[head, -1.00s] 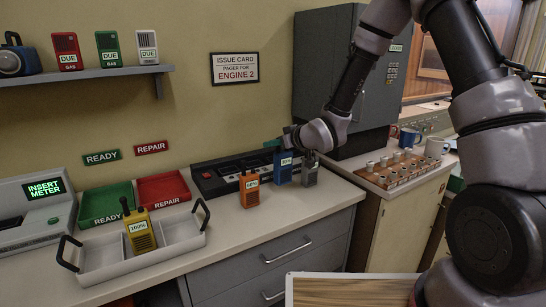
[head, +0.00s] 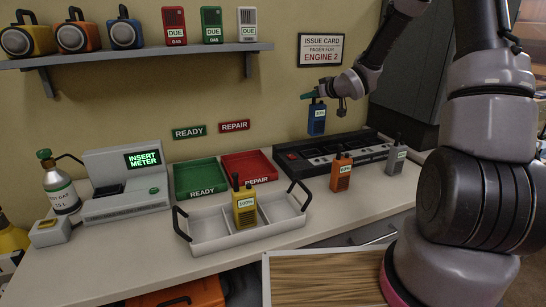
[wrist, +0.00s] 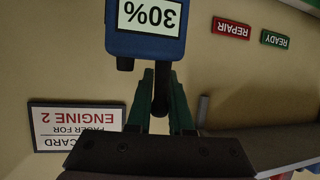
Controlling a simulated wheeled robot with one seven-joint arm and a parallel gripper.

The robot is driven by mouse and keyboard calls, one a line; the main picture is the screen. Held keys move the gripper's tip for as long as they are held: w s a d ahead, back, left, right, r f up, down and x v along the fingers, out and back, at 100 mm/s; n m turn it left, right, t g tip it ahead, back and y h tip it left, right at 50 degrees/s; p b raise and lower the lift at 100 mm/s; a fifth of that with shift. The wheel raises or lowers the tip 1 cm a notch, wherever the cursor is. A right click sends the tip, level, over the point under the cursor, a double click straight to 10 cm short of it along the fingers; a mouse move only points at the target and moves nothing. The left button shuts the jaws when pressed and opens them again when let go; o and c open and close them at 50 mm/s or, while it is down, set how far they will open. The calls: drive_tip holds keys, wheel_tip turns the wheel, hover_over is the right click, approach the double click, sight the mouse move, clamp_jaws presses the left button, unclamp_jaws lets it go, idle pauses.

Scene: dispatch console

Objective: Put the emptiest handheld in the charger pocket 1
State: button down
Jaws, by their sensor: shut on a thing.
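My gripper (head: 311,96) is shut on the blue handheld (head: 316,120), lifted in front of the wall above the charger's left end. In the wrist view the green fingers (wrist: 160,95) hold the blue handheld (wrist: 147,45), whose label reads 30%. The charger (head: 374,148) is a long black unit with a red part at its left end; its pocket numbers are too small to read. The orange handheld (head: 341,178) stands in front of it, its label unclear. The grey handheld (head: 396,158) stands farther right, its label unreadable. The yellow handheld (head: 245,210), labelled 100%, stands in the white tray (head: 200,244).
A green READY tray (head: 188,184) and a red REPAIR tray (head: 262,160) lie left of the charger. A meter console (head: 110,208) stands farther left. A shelf (head: 150,54) runs along the wall. The counter before the charger has free room.

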wheel_tip(320, 180, down, 10)
drive_tip(key=a, duration=0.1)
drive_tip(key=shift+w, duration=0.3)
drive_tip(key=c, duration=0.8)
unclamp_jaws()
drive_tip(key=shift+f, duration=0.1)
